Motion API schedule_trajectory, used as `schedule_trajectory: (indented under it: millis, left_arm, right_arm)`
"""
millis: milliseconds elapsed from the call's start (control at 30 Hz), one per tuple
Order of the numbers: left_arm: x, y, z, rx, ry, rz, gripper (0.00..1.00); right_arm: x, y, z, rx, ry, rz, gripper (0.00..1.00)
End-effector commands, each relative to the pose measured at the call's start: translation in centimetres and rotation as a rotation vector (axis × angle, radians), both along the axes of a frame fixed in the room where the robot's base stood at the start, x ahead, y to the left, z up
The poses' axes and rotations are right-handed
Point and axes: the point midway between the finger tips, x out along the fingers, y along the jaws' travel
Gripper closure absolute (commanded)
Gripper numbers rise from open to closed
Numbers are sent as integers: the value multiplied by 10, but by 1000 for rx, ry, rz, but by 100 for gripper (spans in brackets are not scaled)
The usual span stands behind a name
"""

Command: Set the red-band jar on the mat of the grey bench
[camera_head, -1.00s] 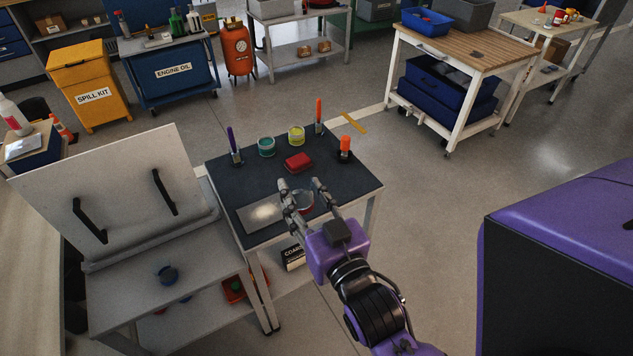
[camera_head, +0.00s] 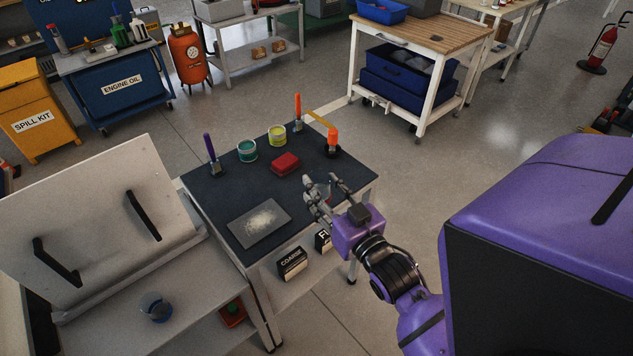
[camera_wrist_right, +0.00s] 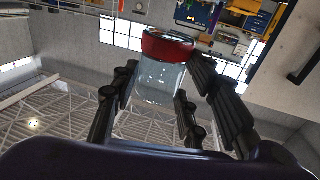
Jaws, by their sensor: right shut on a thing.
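The red-band jar (camera_wrist_right: 160,82) is clear glass with a wide red band. In the right wrist view it sits between the fingers of my right gripper (camera_head: 322,188), which is shut on it. In the head view the jar is small and mostly hidden by the fingers, near the front right edge of a dark-topped bench (camera_head: 222,187) with grey legs. I cannot tell whether the jar touches the bench. A flat grey sheet with a pale patch (camera_head: 259,223) lies at that bench's front; I cannot tell whether it is the mat. My left gripper is out of view.
The dark top holds a red block (camera_head: 285,163), teal (camera_head: 247,151) and yellow (camera_head: 277,135) tins, a purple-handled tool (camera_head: 210,150) and orange-handled tools (camera_head: 332,138). A pale bench with a raised lid (camera_head: 95,225) stands left, with a blue-banded container (camera_head: 156,309).

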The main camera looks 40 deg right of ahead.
Motion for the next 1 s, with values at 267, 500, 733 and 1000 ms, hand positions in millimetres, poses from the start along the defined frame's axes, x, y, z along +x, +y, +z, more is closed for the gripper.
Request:
schedule_trajectory:
  millis: [267, 500, 733, 1000]
  left_arm:
    - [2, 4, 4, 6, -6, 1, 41]
    - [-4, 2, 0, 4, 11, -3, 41]
    - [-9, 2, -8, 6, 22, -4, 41]
    - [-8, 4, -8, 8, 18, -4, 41]
  right_arm:
    - [44, -22, -16, 2, -11, -6, 88]
    - [95, -40, -47, 1, -5, -6, 88]
    - [121, -50, -85, 2, -4, -6, 88]
    - [135, -56, -103, 1, -5, -6, 88]
